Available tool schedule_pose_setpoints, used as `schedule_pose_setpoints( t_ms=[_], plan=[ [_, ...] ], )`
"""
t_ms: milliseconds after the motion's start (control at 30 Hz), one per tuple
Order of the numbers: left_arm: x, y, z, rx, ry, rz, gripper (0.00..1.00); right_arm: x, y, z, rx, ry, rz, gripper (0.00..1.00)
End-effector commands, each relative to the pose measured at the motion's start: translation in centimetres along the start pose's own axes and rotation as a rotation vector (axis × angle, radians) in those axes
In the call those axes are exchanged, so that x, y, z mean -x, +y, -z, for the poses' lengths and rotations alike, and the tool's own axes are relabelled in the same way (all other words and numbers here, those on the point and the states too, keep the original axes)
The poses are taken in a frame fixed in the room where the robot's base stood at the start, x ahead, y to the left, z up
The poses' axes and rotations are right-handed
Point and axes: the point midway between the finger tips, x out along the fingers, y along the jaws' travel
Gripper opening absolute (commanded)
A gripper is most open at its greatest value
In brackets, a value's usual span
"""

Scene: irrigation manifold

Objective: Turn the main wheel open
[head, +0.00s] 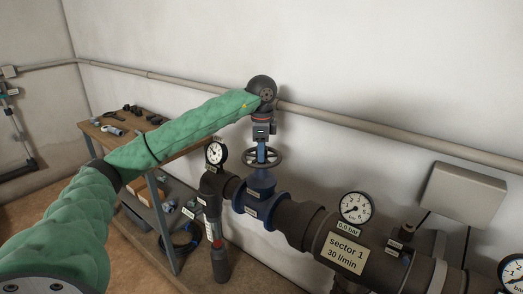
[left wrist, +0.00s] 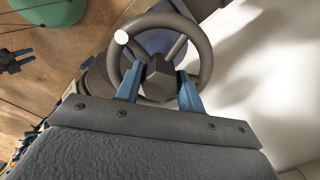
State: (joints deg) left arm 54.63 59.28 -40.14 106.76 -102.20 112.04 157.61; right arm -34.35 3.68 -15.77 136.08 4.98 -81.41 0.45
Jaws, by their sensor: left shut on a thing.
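The main wheel (head: 277,159) is a dark grey handwheel on top of the blue valve body (head: 258,204) in the head view. In the left wrist view the wheel (left wrist: 206,52) shows as a ring with spokes, a dark angular hub and a pale round knob on its rim. My left gripper (head: 261,152) comes down from above onto the middle of the wheel. In the left wrist view its two blue fingers (left wrist: 159,78) are shut on the hub, one on each side. My right gripper is not in view.
A gauge (head: 216,153) stands left of the valve. A second gauge (head: 356,209) sits to the right above a "0.0 bar" label. The pipe carries a "sector 1, 30 l/min" sign (head: 345,253). A wall pipe (head: 400,139) runs behind. A workbench (head: 185,142) with loose parts stands left.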

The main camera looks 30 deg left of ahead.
Motion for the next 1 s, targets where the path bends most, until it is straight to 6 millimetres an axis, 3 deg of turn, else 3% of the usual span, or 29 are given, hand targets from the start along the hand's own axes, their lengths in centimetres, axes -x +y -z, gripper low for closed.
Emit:
schedule_pose_setpoints(
  t_ms=[167,200,300,667,1000],
  plan=[
    [0.1,-0.1,0.0,0.001,0.002,0.003,0.15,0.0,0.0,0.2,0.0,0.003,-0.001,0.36],
    [0.1,-0.1,0.0,0.0,0.002,0.003,0.44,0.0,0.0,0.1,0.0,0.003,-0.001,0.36],
    [0.1,-0.1,0.0,0.0,0.002,0.002,0.59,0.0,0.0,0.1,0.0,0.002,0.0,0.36],
    [0.5,0.0,0.0,-0.001,0.001,0.001,0.59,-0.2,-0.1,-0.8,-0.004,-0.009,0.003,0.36],
    [4.9,-0.1,0.0,-0.001,0.002,0.004,0.59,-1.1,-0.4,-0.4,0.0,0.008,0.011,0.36]
  ],
)
